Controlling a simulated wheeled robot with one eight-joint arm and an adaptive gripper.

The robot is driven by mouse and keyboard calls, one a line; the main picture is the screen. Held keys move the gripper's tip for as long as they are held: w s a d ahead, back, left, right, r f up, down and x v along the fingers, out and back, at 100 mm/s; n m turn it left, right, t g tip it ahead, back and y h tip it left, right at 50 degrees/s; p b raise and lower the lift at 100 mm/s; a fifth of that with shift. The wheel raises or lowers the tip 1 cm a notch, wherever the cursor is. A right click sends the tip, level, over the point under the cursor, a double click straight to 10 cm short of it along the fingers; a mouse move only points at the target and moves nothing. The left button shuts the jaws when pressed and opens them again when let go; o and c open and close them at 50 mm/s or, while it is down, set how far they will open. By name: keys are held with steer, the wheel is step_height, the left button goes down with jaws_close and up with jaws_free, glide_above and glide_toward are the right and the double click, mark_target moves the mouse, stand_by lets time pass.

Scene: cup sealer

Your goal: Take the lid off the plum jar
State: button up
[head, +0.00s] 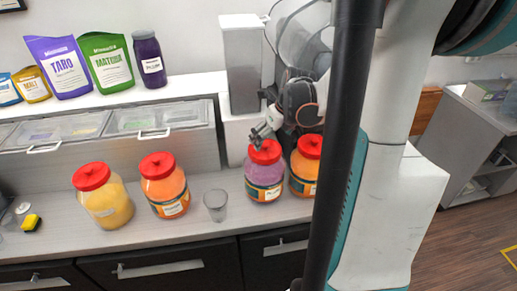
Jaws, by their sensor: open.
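The plum jar (262,181) is the one with purple contents, standing upright on the counter. Its red lid (266,156) is on top of it. My gripper (259,143) is open and at the lid's upper left edge, seen from the side. I cannot tell whether a finger touches the lid. Part of the lid's top is hidden behind the gripper.
An orange jar (303,175) with a red lid stands close on the right. A glass cup (216,205) is to the left, then another orange jar (166,192) and a yellow jar (107,206). A grey box-shaped dispenser (242,70) stands behind. The front counter strip is clear.

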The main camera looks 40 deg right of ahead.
mark_target(266, 146)
steer(key=shift+x, duration=2.7)
steer(key=shift+s, duration=0.1)
steer(key=c, duration=1.2)
